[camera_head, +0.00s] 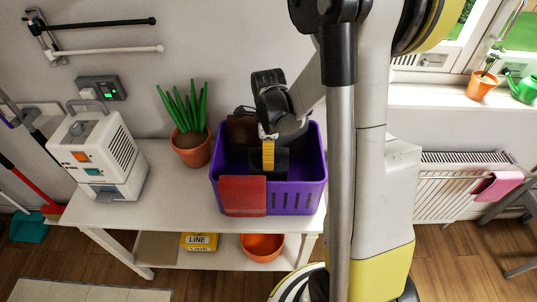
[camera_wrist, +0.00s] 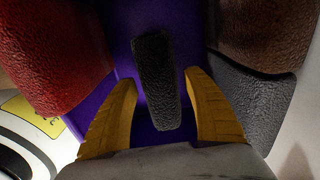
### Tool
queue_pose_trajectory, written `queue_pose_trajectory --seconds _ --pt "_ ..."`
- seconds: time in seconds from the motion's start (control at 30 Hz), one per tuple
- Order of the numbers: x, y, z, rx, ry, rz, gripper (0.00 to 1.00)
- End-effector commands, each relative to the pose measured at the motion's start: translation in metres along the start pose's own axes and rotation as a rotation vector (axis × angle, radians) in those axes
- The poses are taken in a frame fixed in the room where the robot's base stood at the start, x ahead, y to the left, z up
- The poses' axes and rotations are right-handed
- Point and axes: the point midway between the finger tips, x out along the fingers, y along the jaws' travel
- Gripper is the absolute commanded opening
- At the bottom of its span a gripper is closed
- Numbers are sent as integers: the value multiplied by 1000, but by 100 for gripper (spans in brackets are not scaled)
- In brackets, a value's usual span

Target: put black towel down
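The purple basket (camera_head: 292,203) stands on the white table. My gripper (camera_head: 268,166) points down into it, its yellow fingers inside the rim. In the wrist view, a narrow black towel (camera_wrist: 156,82) lies between the two spread fingers of my gripper (camera_wrist: 160,78). Purple shows on both sides of the towel, so the fingers look apart from it. In the head view, black cloth (camera_head: 283,158) shows beside the fingers, partly hidden by them.
A red towel (camera_head: 242,195) hangs over the basket's front rim, and a brown towel (camera_head: 241,129) is at its back. A potted plant (camera_head: 191,147) and a white appliance (camera_head: 100,152) stand to the left. A wall rack (camera_head: 105,51) and a radiator with a pink cloth (camera_head: 498,186) are farther off.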

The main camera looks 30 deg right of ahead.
Motion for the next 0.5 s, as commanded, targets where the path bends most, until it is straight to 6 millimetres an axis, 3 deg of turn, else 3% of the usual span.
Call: queue_pose_trajectory --seconds 0.27,0.5 --pt "-12 0 0 0 0 0 59" --pt "-66 0 0 0 0 0 59"
